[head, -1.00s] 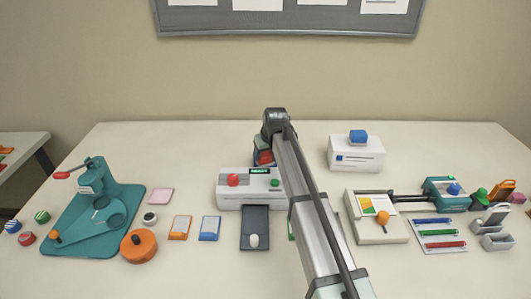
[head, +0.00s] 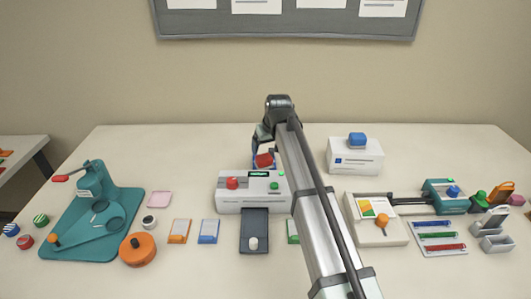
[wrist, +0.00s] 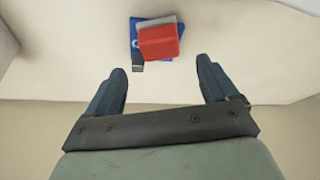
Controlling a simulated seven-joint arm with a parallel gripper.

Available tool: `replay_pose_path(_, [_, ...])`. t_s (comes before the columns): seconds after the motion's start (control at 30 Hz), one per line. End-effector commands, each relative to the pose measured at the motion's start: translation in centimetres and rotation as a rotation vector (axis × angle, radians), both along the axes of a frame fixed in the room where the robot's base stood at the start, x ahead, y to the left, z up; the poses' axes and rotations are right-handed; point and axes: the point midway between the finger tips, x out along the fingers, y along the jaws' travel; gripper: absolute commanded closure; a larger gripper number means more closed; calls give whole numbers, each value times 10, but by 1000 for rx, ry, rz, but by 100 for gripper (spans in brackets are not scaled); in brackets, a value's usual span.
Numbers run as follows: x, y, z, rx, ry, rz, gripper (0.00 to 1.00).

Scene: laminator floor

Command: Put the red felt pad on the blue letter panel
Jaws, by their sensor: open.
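The red felt pad (wrist: 158,42) lies on a blue panel (wrist: 134,30) with white marks in the wrist view. A grey piece shows along the pad's far edge, and a small dark piece beside it. The pad covers much of the blue panel, so I cannot read a letter. In the head view the red pad (head: 264,160) shows behind the white machine, partly hidden by my arm. My gripper (wrist: 164,75) is open and empty, its fingers apart from the pad.
The white machine (head: 232,201) with a red knob stands in front of the pad. A white box (head: 354,156) with a blue block is to the right. Orange (head: 179,231) and blue-edged (head: 209,231) cards lie front left. Table behind the pad is clear.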

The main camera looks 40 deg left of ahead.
Motion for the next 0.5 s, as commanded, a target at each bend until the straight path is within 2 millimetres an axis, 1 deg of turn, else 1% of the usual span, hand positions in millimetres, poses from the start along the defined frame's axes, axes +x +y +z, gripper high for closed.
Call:
replay_pose_path(0.03, [-2, -4, 10, 2, -1, 0, 13])
replay_pose_path(0.2, [-5, -13, 33, 1, 0, 0, 13])
replay_pose_path(0.4, [-8, -18, 48, 0, 0, 0, 13])
replay_pose_path(0.5, [-8, -19, 50, 0, 0, 0, 13])
